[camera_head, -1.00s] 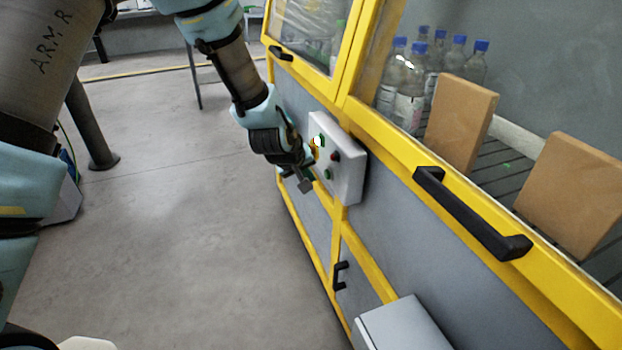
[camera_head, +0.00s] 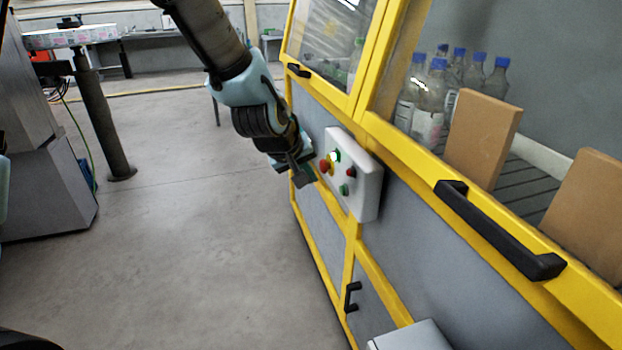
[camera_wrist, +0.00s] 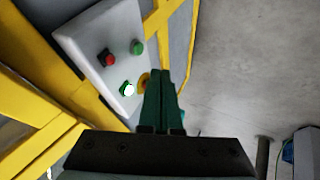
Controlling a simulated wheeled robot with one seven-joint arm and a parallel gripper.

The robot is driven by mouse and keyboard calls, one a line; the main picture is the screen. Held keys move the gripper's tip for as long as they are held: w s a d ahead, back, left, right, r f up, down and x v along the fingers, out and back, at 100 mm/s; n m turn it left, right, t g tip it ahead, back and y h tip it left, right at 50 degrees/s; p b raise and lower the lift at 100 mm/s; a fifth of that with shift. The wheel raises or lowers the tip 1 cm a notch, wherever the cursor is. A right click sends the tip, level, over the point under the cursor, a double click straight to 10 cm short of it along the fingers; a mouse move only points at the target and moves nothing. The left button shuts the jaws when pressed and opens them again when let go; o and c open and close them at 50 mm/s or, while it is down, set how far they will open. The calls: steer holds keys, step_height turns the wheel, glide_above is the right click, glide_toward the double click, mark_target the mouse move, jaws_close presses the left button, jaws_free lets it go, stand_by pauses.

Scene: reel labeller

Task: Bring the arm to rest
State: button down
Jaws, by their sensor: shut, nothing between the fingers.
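My gripper (camera_head: 304,176) is just to the left of the control box on the machine front in the head view. Its fingers are together with nothing between them, and they also show in the wrist view (camera_wrist: 162,100). The control box (camera_head: 366,186) is pale grey with a red mushroom button on a yellow base (camera_head: 326,165), a lit green button (camera_head: 335,156), a red button (camera_head: 350,172) and a green button (camera_head: 344,189).
The yellow-framed machine has a black door handle (camera_head: 500,232) and a smaller one below (camera_head: 352,297). Bottles (camera_head: 430,95) and cardboard boxes (camera_head: 482,137) stand behind its window. A grey box (camera_head: 410,338) juts out low. The floor (camera_head: 200,240) on the left is open, with a grey cabinet (camera_head: 45,190) beyond.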

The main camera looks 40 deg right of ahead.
stand_by(0.4)
steer(key=w+a+n+y, duration=0.1)
steer(key=w+a, duration=0.3)
steer(key=a, duration=0.3)
steer(key=w+a+r+t+y, duration=0.1)
steer(key=w+a, duration=0.2)
steer(key=a, duration=0.4)
steer(key=w+a+n+y, duration=0.1)
steer(key=w+a+y, duration=0.1)
steer(key=w+a, duration=0.35)
steer(key=s+a+n+g+y, duration=0.1)
steer(key=s+a, duration=0.2)
steer(key=a, duration=0.9)
steer(key=s+a+r+n+y, duration=0.1)
steer(key=s+a, duration=0.2)
steer(key=a, duration=1)
steer(key=shift+s+a+g+y, duration=0.15)
steer(key=shift+s+g+y, duration=0.05)
steer(key=shift+g+y, duration=0.2)
